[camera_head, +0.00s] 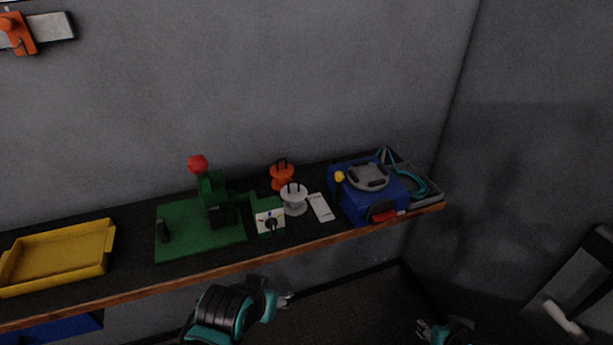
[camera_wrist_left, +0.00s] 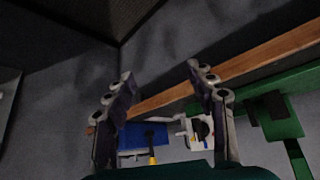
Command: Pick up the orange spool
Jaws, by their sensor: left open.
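The orange spool (camera_head: 282,178) stands on the dark shelf toward the back, just behind a white spool (camera_head: 294,203). Each has a dark handle-like loop on top. I cannot make out the orange spool in the left wrist view. My left gripper (camera_head: 286,299) is below and in front of the shelf's front edge, well apart from the spool. In the left wrist view its two fingers (camera_wrist_left: 160,85) are spread with nothing held between them. My right gripper (camera_head: 424,329) shows at the bottom, also in front of the shelf; its opening is too small to tell.
The shelf's wooden front edge (camera_head: 230,268) lies between my grippers and the spools. A green fixture (camera_head: 200,240) with a red ball, a white dial panel (camera_head: 270,221), a white card (camera_head: 321,207) and a blue device (camera_head: 360,207) surround the spools. A yellow tray (camera_head: 58,254) is left.

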